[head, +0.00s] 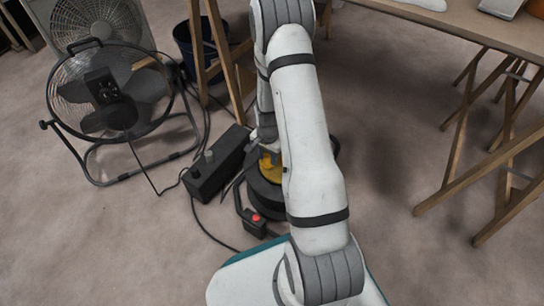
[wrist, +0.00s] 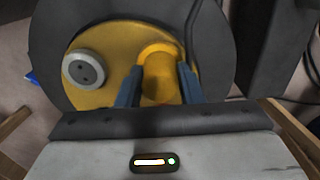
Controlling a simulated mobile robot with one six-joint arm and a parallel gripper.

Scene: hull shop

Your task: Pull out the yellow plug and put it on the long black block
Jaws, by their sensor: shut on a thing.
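The yellow plug (wrist: 160,72) is between the two blue fingers of my gripper (wrist: 158,82) in the wrist view, and the gripper is shut on it. Behind it is the yellow face of a dark cable reel (wrist: 98,98), with a round grey socket at its left. I cannot tell whether the plug is seated in the face or just clear of it. In the head view, the long black block (head: 207,178) lies on the floor just left of the reel (head: 264,194), with a grey plug standing on it. My arm hides part of the reel and the plug there.
A black floor fan (head: 105,90) stands at the left, with cables running across the floor. A small black box with a red button (head: 255,217) lies in front of the reel. Wooden trestle legs (head: 222,50) rise behind the block. A dark bucket (head: 195,45) is behind.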

